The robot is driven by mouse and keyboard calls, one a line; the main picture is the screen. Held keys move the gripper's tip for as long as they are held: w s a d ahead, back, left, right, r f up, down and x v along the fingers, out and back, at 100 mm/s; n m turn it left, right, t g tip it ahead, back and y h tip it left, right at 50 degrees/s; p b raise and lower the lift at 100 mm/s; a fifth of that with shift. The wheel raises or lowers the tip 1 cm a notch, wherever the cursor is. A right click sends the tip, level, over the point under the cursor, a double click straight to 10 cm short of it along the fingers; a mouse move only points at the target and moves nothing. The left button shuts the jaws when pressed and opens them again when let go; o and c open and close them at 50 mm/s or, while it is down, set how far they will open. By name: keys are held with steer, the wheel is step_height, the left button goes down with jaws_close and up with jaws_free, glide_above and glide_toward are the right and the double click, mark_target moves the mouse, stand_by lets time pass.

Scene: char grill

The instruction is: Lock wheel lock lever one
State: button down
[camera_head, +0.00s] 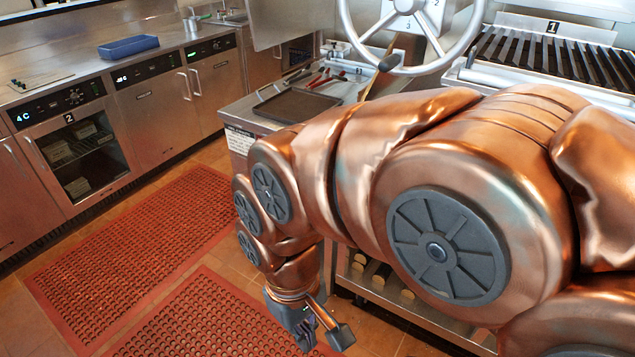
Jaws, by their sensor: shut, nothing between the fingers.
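A thin brass-coloured rod (376,78) with a dark knob (388,63) shows just below the wheel rim. It may be the wheel lock lever, but I cannot tell which part is the lever or its position. My gripper (306,337) hangs low at the bottom middle, shut and empty, above the floor. It is well below and to the left of the wheel, touching nothing visible. My arm hides much of the area under the wheel.
The ribbed grill grate (550,52) is at the upper right. A side counter (245,105) holds a dark tray (296,104) and red-handled tools (325,78). Steel cabinets (160,108) line the left. Red mats (150,240) cover open floor. A lower shelf (425,318) is behind my arm.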

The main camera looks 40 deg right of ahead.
steer(key=w+d+f+m+g+h+b, duration=0.1)
steer(key=d+f+g+h+b, duration=0.2)
steer(key=d, duration=0.8)
steer(key=d+f+g+h+b, duration=0.1)
steer(key=d+g+h+b, duration=0.35)
steer(key=d, duration=0.75)
steer(key=w+d+r+n+g+h+b, duration=0.2)
steer(key=w+d+g+h+b, duration=0.2)
steer(key=w+d+h+b, duration=0.7)
steer(key=w+d+f+n+t+h+b, duration=0.25)
steer(key=w+f+n, duration=0.2)
steer(key=w, duration=0.25)
steer(key=w+d+f+n+t+h+b, duration=0.1)
steer(key=w+d+f+n+t+h, duration=0.25)
steer(key=w+f, duration=0.35)
steer(key=w+a+f+n+t+h+b, duration=0.1)
steer(key=w+f+n+t+b, duration=0.2)
steer(key=w+f+n+t, duration=0.6)
steer(key=w+f+t, duration=0.3)
steer(key=f+t, duration=0.1)
steer(key=f, duration=0.1)
steer(key=shift+w+a+h+b, duration=0.2)
steer(key=shift+a+h+b, duration=0.1)
steer(key=shift+h+b, duration=0.05)
